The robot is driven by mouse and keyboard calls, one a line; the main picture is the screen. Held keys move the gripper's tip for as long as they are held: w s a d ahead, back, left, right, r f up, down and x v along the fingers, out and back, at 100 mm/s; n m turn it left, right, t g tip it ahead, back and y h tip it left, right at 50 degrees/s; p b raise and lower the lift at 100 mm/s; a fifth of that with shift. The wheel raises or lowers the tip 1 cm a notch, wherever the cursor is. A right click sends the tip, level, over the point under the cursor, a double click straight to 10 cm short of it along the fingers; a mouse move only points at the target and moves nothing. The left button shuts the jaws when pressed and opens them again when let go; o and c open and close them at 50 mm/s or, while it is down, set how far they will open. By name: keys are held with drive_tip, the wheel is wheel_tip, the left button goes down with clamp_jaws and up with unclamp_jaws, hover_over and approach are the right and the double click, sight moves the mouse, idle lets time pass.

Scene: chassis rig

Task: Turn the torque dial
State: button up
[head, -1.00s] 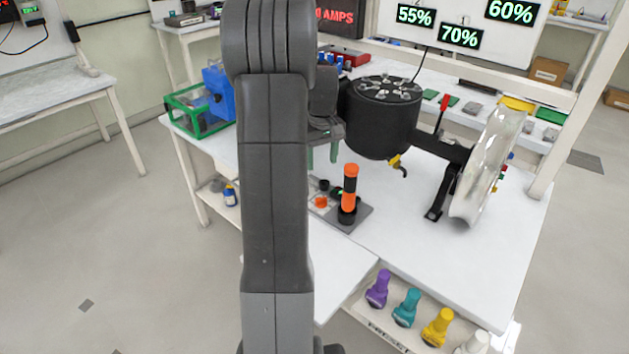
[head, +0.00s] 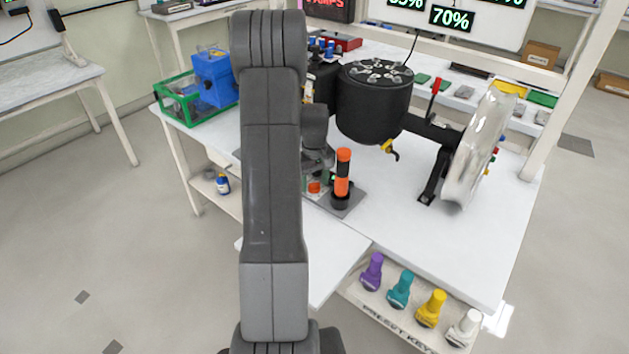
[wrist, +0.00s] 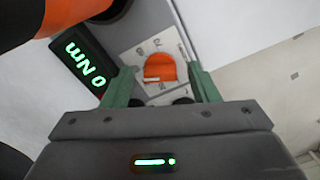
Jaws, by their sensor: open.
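The torque dial (wrist: 158,68) is an orange round knob on a pale plate with small marks around it. In the wrist view it lies between the two green fingers of my gripper (wrist: 159,72), with gaps on both sides. My gripper is open and empty. A black display (wrist: 85,63) beside the dial reads "0 Nm" in green. I cannot tell how far the fingertips are above the plate.
An orange and black upright tool (head: 343,175) stands close beside the dial. A black drum (head: 373,105) and a clear wheel (head: 478,150) stand behind and right. A green crate (head: 180,108) is at left. Several coloured preset keys (head: 400,290) sit on the lower front shelf.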

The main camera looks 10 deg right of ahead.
drive_tip(key=c, duration=1)
drive_tip(key=shift+m, duration=0.4)
drive_tip(key=m, duration=0.3)
drive_tip(key=shift+m+b, duration=0.3)
drive_tip(key=shift+b, duration=0.05)
drive_tip(key=shift+a+m, duration=0.1)
drive_tip(key=shift+m, duration=2.1)
drive_tip(key=o, duration=1)
